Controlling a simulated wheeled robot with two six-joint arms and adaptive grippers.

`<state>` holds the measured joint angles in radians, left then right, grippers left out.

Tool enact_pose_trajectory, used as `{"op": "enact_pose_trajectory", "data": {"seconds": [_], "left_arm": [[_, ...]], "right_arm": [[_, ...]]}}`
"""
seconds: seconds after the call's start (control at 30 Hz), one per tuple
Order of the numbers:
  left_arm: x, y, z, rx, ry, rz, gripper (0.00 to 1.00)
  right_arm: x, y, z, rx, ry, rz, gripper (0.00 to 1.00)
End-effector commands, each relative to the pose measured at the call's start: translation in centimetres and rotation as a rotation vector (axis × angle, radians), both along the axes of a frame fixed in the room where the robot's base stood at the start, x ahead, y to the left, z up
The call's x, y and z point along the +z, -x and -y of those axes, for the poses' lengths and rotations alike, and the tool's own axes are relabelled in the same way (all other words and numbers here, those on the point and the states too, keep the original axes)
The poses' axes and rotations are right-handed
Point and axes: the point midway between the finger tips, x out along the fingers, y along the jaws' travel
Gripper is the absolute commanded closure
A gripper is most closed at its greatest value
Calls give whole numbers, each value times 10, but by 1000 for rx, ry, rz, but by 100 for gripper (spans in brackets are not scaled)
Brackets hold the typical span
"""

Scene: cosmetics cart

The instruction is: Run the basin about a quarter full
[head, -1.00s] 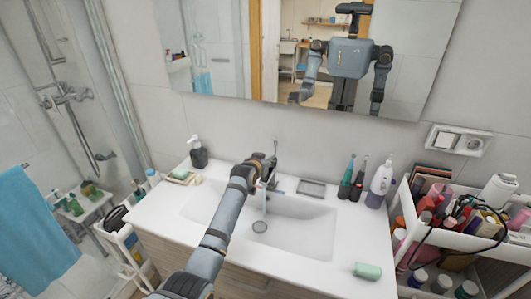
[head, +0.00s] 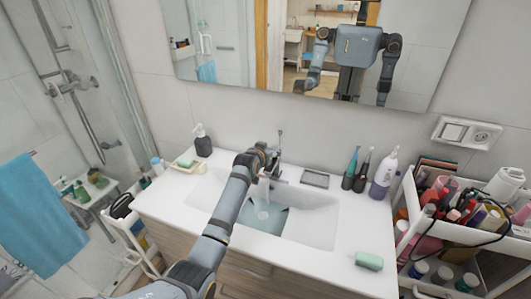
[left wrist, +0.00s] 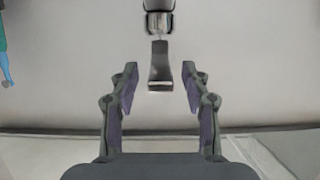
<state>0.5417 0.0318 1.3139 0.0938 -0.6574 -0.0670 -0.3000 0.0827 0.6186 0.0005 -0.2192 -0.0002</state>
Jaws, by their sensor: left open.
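The white basin (head: 318,222) is sunk in the counter. A blue-grey patch of shallow water (head: 270,222) covers part of its floor around the drain. The tap (head: 279,141) stands at the basin's back edge. A pale stream seems to fall below it, partly hidden by my arm. My left gripper (head: 268,156) is at the tap. In the left wrist view, the flat metal tap lever (left wrist: 160,65) lies between the open fingers, with gaps on both sides. My right gripper shows no direct view; only a mirror reflection of my body appears.
A soap bottle (head: 202,141) and soap dish (head: 187,163) stand back left. Toothbrushes (head: 361,171) and a white-purple bottle (head: 383,176) stand right of the tap. A loaded cart (head: 430,242) stands beside the counter.

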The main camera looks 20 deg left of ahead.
Motion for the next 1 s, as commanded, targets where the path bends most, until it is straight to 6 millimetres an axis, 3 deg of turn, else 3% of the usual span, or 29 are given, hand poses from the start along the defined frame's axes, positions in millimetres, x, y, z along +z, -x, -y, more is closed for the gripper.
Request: {"op": "enact_pose_trajectory", "data": {"seconds": [0.3,0.5,1.0], "left_arm": [[24,63,-2,0,-1,0,53],[36,93,-3,1,-1,0,53],[39,101,-3,0,0,0,53]], "right_arm": [[0,0,-2,-1,-2,0,46],[0,-1,-2,-1,-2,1,46],[0,-1,-2,-1,-3,1,46]]}}
